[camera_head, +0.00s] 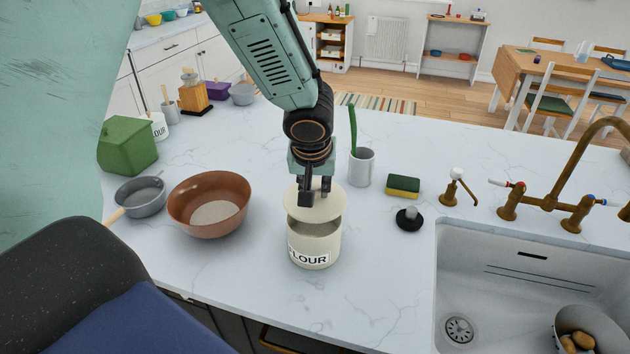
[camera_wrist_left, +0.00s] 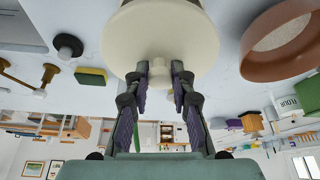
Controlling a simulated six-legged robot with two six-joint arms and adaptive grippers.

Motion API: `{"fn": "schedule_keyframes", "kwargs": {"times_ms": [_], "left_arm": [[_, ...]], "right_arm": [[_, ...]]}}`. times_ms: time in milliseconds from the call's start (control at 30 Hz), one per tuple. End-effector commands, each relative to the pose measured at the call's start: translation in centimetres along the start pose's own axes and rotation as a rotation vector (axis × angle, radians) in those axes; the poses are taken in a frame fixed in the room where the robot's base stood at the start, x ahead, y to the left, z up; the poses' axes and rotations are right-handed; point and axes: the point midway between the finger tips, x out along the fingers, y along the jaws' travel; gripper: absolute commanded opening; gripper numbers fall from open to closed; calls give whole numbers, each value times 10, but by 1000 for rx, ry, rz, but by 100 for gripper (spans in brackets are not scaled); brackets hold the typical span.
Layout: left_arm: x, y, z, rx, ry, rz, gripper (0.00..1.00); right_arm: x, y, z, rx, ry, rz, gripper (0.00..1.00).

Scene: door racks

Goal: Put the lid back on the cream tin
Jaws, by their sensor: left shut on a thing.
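The cream tin (camera_head: 314,249), marked with a partly visible "FLOUR" label, stands upright on the white counter. Its cream lid (camera_head: 300,212) is above the mouth, roughly level. Part of the shaded inside of the tin shows below the lid's front edge, so the lid is apart from the rim there. My left gripper (camera_head: 316,193) points down and is shut on the lid's knob. In the left wrist view the knob (camera_wrist_left: 160,74) sits between the two fingertips, with the lid (camera_wrist_left: 160,30) beyond. My right gripper is not in view.
A brown bowl (camera_head: 184,200) and a grey pan (camera_head: 140,194) stand left of the tin. A white cup (camera_head: 362,167) is close behind right. A sponge (camera_head: 403,186), a black stopper (camera_head: 408,219) and the sink (camera_head: 470,260) lie right. The counter in front is clear.

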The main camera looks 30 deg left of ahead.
Motion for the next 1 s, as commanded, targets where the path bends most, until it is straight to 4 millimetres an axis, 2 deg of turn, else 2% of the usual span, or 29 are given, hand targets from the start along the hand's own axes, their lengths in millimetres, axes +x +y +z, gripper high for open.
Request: {"fn": "schedule_keyframes", "kwargs": {"times_ms": [100,500,1000], "left_arm": [[13,0,4,0,0,0,2],[41,0,13,-1,1,0,2],[42,0,13,-1,1,1,2]], "right_arm": [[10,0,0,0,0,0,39],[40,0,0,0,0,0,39],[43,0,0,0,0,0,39]]}}
